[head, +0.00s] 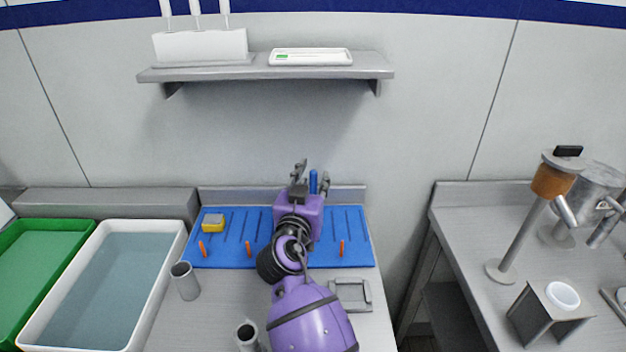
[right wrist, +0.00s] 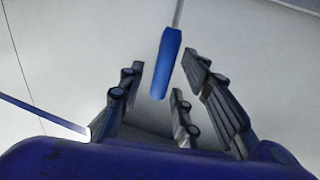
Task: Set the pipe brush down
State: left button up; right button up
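The pipe brush shows as a blue handle (head: 313,182) at my right gripper (head: 310,178), over the back of the blue mat (head: 352,232). In the right wrist view, the blue handle (right wrist: 166,65) with a thin grey rod stands between the spread fingers of my right gripper (right wrist: 165,95). Gaps show on both sides of the handle, and no finger visibly touches it. The brush's bristles are not visible. My arm hides part of the mat. My left gripper is not in view.
A yellow sponge (head: 213,223) and several orange pegs (head: 342,247) are on the mat. Grey cups (head: 185,281) and a square frame (head: 350,294) stand in front. A white basin (head: 172,242) is left. A wall shelf (head: 262,73) hangs above. A gap separates the right bench (head: 470,215).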

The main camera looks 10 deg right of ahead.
jog(key=v, duration=0.2)
jog(key=b+v, duration=0.1)
jog(key=v, duration=0.1)
jog(key=shift+s+a+f, duration=0.15)
jog(key=shift+s+f, duration=0.05)
jog(key=shift+s, duration=0.2)
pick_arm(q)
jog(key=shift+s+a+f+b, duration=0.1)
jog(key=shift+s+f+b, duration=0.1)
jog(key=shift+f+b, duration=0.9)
pick_arm(e)
jog(key=v, duration=0.7)
jog(key=shift+r, duration=0.35)
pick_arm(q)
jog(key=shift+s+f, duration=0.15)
pick_arm(e)
jog(key=shift+s, duration=0.1)
